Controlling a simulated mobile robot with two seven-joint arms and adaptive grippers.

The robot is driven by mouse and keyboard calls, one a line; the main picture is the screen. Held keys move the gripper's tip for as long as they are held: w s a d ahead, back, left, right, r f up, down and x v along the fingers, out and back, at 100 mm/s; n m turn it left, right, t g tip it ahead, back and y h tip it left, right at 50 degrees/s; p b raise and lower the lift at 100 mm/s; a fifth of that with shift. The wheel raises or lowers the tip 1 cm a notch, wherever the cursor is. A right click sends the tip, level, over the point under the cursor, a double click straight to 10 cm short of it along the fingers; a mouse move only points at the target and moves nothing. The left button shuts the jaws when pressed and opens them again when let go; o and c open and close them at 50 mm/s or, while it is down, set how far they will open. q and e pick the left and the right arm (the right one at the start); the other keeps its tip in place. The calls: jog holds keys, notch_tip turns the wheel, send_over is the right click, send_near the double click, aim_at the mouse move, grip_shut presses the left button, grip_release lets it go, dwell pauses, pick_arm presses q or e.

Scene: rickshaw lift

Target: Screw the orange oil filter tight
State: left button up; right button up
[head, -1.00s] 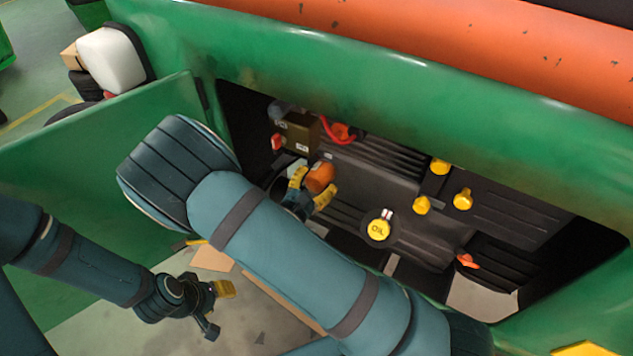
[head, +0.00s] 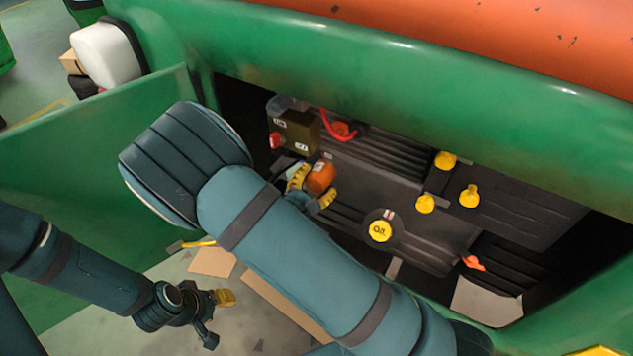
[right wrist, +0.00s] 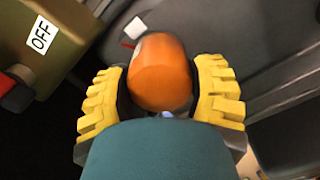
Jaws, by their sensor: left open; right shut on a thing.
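My left gripper (head: 216,318) is open and empty, low over the floor outside the bay, well away from the filter.
A box marked OFF (right wrist: 41,37) with a red part is close beside my right gripper. The yellow oil cap (head: 380,231) and several yellow knobs lie to the right. The green body panel (head: 420,80) edges the bay above; a green door (head: 100,180) stands at left.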

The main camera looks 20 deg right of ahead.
jog(key=shift+w+r+m+b, duration=0.15)
jog(key=shift+w+m+b, duration=0.05)
jog(key=shift+m+b, duration=1.25)
jog(key=shift+m, duration=0.45)
jog(key=shift+r, duration=0.1)
